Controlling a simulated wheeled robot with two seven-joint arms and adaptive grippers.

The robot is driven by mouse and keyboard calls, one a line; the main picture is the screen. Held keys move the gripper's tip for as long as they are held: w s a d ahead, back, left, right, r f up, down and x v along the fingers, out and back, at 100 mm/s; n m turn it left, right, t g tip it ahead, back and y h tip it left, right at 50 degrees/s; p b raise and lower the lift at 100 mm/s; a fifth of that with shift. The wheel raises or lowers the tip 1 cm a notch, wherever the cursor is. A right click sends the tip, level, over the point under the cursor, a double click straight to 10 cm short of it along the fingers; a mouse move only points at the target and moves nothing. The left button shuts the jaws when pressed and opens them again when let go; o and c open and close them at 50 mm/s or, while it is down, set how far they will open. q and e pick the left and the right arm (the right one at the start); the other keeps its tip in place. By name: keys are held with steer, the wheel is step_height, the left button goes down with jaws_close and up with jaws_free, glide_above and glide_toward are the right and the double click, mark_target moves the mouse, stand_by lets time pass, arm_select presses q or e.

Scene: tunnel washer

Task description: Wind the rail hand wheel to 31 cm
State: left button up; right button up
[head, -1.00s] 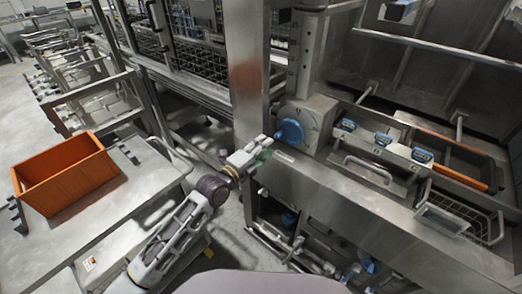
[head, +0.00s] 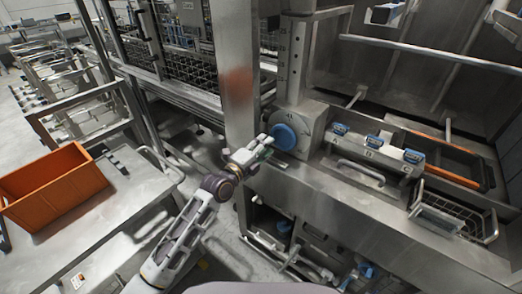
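The blue round hand wheel (head: 284,136) sits on the front of a grey round-topped housing (head: 309,128), at the middle of the head view. An upright metal strip with marks (head: 291,62) rises behind the housing; its figures are too small to read. My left gripper (head: 265,147) is just left of the wheel, its fingertips pointing at the wheel's left edge. I cannot tell whether they touch it, or how far the fingers are apart. My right gripper is not in view.
A steel post (head: 236,85) stands close behind my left gripper. Right of the wheel are a bench with blue-topped fittings (head: 372,141), a bar handle (head: 360,172) and a wire basket (head: 455,208). An orange crate (head: 55,185) stands on a table at the left.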

arm_select(q)
steer(key=shift+w+d, duration=0.4)
steer(key=shift+w, duration=0.15)
steer(key=shift+w+d, duration=0.25)
steer(key=shift+w, duration=0.05)
steer(key=shift+w+d+b, duration=0.35)
steer(key=shift+w, duration=0.1)
steer(key=shift+w+r, duration=0.1)
steer(key=shift+w, duration=0.05)
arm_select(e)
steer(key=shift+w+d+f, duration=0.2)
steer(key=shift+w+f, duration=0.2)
arm_select(q)
steer(key=shift+r, duration=0.1)
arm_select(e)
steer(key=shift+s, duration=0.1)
arm_select(q)
steer(key=shift+c, duration=0.3)
steer(key=shift+c, duration=0.5)
steer(key=shift+r, duration=0.2)
steer(key=shift+c, duration=0.8)
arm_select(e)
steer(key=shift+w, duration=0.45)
